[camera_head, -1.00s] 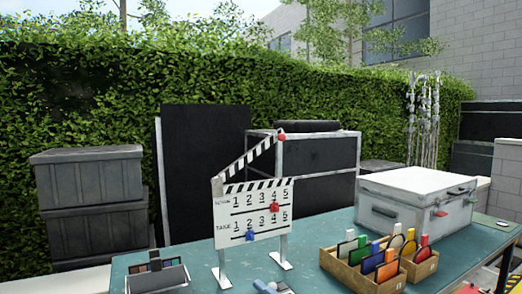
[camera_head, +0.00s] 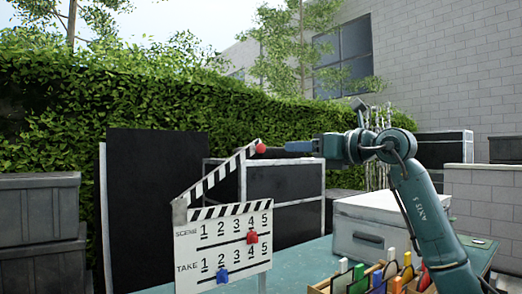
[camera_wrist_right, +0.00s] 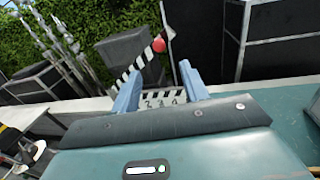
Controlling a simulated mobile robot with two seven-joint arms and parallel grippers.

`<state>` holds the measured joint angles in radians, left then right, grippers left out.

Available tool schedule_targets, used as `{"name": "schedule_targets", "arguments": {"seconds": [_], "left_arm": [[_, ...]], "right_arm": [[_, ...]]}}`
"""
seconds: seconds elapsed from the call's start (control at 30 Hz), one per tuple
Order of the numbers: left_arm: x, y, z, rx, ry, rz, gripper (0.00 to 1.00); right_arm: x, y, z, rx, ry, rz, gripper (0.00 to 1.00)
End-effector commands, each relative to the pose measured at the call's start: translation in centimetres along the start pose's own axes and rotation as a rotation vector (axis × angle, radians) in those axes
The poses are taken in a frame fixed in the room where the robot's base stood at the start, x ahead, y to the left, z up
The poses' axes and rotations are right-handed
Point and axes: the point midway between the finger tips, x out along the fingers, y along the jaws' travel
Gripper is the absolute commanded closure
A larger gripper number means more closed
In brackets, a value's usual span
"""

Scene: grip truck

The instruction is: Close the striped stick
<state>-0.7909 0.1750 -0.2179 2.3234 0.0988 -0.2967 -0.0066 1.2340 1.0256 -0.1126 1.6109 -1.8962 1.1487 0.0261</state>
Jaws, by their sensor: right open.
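The clapperboard (camera_head: 222,245) stands on the table, with numbered scene and take rows and red and blue sliders. Its striped stick (camera_head: 221,172) is hinged at the left and tilted up to the right, apart from the striped top edge. A red knob (camera_head: 260,148) caps its raised end. My right gripper (camera_head: 287,147) is just right of the knob, blue fingers pointing left. In the right wrist view its open fingers (camera_wrist_right: 157,82) frame the board, and the striped stick (camera_wrist_right: 140,64) and red knob (camera_wrist_right: 158,45) show beyond them. My left gripper is out of view.
A white case (camera_head: 362,232) stands on the table (camera_head: 312,252) behind my right arm. A wooden box of coloured cards (camera_head: 318,288) is at the front right. Dark panels and crates stand behind the board, before a hedge.

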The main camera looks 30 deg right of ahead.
Motion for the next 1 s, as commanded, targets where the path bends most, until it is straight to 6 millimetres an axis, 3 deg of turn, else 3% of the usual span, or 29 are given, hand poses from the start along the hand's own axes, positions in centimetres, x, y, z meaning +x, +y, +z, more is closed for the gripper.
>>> {"name": "schedule_targets", "arguments": {"seconds": [0.3, 0.5, 0.7, 1.0], "left_arm": [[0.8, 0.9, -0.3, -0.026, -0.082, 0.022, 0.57], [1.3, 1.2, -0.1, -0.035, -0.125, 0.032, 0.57], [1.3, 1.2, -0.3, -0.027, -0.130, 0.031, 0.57], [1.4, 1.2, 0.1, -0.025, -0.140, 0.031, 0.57]], "right_arm": [[6.8, 0.3, 0.4, 0.005, 0.002, 0.008, 0.55], [10.0, 0.3, 0.3, 0.005, 0.002, 0.007, 0.55], [11.5, 0.2, 0.0, 0.003, 0.001, 0.006, 0.55], [11.6, 0.2, -0.1, 0.001, 0.001, 0.006, 0.56]]}}
